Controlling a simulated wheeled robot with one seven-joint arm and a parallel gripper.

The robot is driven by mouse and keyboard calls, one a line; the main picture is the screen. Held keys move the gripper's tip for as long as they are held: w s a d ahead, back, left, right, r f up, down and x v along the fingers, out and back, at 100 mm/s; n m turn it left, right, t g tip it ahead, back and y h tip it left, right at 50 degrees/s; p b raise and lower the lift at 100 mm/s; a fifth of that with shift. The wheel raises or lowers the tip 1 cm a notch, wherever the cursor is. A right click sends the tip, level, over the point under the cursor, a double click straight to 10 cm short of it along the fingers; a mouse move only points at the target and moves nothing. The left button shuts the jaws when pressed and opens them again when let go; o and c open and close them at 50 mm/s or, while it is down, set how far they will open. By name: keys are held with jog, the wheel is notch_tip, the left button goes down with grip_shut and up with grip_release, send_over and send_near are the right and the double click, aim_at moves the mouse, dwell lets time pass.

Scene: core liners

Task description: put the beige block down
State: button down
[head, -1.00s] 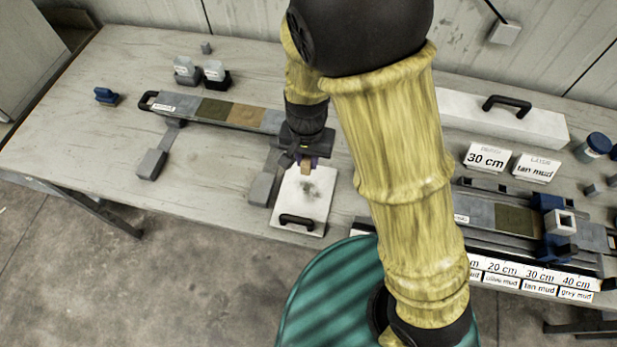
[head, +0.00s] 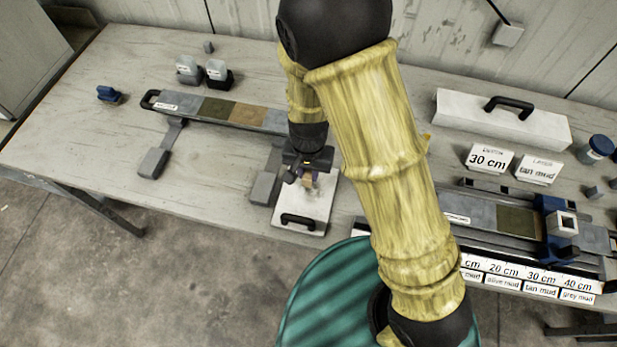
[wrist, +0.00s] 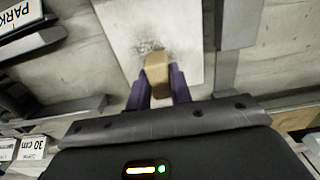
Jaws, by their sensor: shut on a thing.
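The beige block (wrist: 157,72) is between the purple fingers of my gripper (wrist: 158,88) in the wrist view. My gripper also shows in the head view (head: 308,178), shut on the block, over a white board with a black handle (head: 320,212). The board has a dark smudge, which lies just beyond the block in the wrist view (wrist: 195,50). I cannot tell whether the block touches the board.
A long liner with coloured sections (head: 215,110) lies left of my gripper on grey supports (head: 153,162). At right are a second liner in a blue clamp (head: 558,222), a white box with a black handle (head: 490,117) and signs (head: 488,158). The table's left part (head: 75,150) is mostly clear.

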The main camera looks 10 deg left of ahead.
aim_at(308, 180)
jog(key=shift+f, duration=1.85)
jog(key=shift+f, duration=0.2)
jog(key=c, duration=1.3)
grip_release()
jog(key=shift+o, duration=0.2)
jog(key=shift+r, duration=0.1)
notch_tip(308, 180, up, 12)
jog(key=shift+r, duration=0.15)
